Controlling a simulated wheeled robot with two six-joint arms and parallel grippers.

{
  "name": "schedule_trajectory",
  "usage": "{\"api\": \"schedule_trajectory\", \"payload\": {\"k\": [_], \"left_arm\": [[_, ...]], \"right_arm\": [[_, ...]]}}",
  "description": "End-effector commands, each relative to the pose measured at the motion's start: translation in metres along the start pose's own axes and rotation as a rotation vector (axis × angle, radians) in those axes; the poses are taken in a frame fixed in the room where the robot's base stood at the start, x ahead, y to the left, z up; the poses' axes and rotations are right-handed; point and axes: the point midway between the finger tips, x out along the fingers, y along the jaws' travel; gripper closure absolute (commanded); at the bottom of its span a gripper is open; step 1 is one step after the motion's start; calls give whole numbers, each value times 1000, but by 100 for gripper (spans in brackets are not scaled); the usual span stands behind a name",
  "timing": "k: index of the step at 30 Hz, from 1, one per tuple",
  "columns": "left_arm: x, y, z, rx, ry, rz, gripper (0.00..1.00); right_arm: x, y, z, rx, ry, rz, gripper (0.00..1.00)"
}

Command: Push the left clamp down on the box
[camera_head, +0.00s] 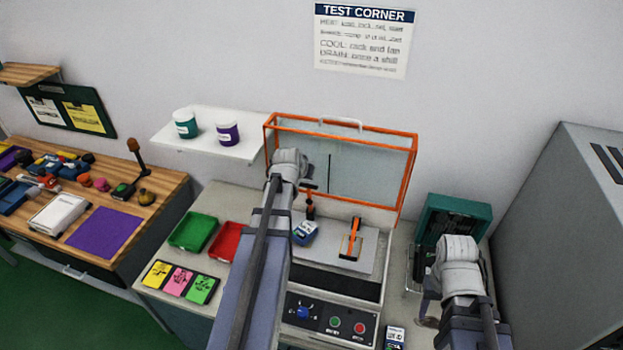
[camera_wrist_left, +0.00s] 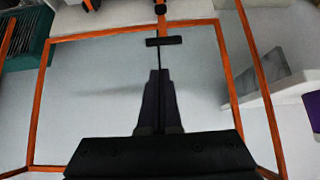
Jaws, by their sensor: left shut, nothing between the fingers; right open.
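The test box has a grey top plate (camera_head: 368,245) and an orange-framed clear lid (camera_head: 408,175) that stands open behind it. The left clamp (camera_head: 310,208) is dark with a little orange and stands upright at the plate's left rear, partly hidden by my left arm. My left gripper (camera_head: 311,187) is shut and empty, just above the clamp; whether they touch is unclear. In the left wrist view the shut fingers (camera_wrist_left: 158,95) point across the lid's panel. A second clamp with an orange handle (camera_head: 354,238) is on the plate's right. My right gripper (camera_head: 428,308) is open, right of the box.
A blue module (camera_head: 305,232) sits near the left clamp. Green (camera_head: 193,232) and red (camera_head: 225,241) trays lie left of the box. A control panel (camera_head: 330,318) is in front. A teal bin (camera_head: 452,215) and a grey cabinet (camera_head: 560,230) stand right.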

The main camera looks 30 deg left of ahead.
Motion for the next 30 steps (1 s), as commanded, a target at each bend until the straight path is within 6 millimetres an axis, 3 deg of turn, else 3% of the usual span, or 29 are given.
{"api": "schedule_trajectory", "payload": {"k": [8, 24, 30], "left_arm": [[12, 0, 1, -2, 0, 1, 100], [92, 0, 2, -2, 0, 1, 100], [101, 0, 0, -3, 0, 1, 100]], "right_arm": [[10, -1, -1, 0, 0, 0, 50], [71, -7, -5, 5, 3, 0, 50], [77, -7, -5, 5, 3, 0, 50]]}}
